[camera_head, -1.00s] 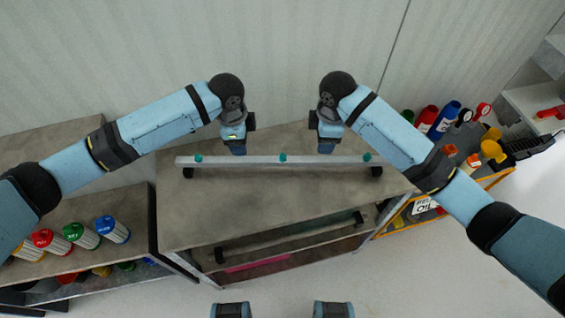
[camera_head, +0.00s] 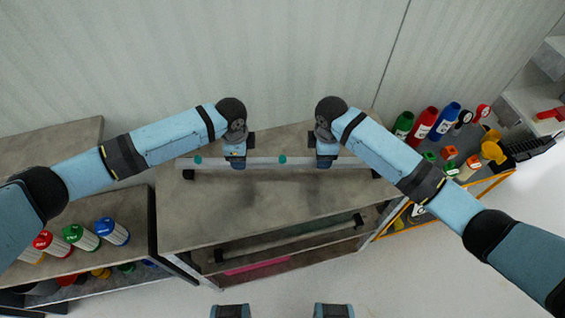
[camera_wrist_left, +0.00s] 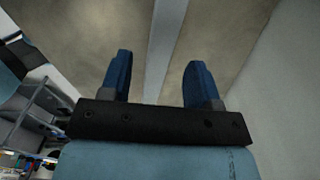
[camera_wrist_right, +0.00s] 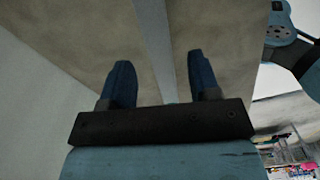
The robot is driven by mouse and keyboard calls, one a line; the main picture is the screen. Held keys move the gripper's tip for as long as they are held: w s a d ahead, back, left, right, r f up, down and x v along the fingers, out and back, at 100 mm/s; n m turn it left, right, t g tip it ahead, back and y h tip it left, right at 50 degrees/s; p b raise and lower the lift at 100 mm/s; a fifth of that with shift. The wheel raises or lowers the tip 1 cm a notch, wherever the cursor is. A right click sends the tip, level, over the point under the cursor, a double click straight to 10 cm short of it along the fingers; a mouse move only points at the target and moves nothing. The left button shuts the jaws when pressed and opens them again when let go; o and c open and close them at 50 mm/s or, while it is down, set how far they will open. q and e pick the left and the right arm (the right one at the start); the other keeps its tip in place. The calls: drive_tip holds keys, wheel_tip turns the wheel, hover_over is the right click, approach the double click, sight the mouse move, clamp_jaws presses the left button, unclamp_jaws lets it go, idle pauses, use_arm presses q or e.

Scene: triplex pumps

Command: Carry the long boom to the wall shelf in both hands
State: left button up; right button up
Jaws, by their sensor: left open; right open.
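The long boom (camera_head: 262,163) is a pale grey bar with teal knobs, lying across two dark supports on the shelf unit's top. My left gripper (camera_head: 237,164) is over the boom left of its middle. In the left wrist view its blue fingers (camera_wrist_left: 158,80) are open, with the boom (camera_wrist_left: 165,45) running between them. My right gripper (camera_head: 327,162) is over the boom right of its middle. In the right wrist view its fingers (camera_wrist_right: 160,82) are open on either side of the boom (camera_wrist_right: 155,40). Whether the fingers touch the boom cannot be seen.
The shelf unit's grey top (camera_head: 240,205) has free room in front of the boom. A lower shelf holds another long bar (camera_head: 290,238). A left shelf holds several coloured bottles (camera_head: 112,230). An orange-edged cart (camera_head: 480,180) with bottles stands at right. A wall (camera_head: 200,60) is behind.

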use_arm(q)
wheel_tip(320, 180, down, 6)
drive_tip(key=shift+r, duration=0.1)
use_arm(e)
wheel_tip(320, 180, down, 6)
drive_tip(key=shift+r, duration=0.1)
use_arm(q)
clamp_jaws()
use_arm(e)
clamp_jaws()
use_arm(q)
drive_tip(key=shift+r, duration=0.1)
use_arm(e)
drive_tip(key=shift+r, duration=0.1)
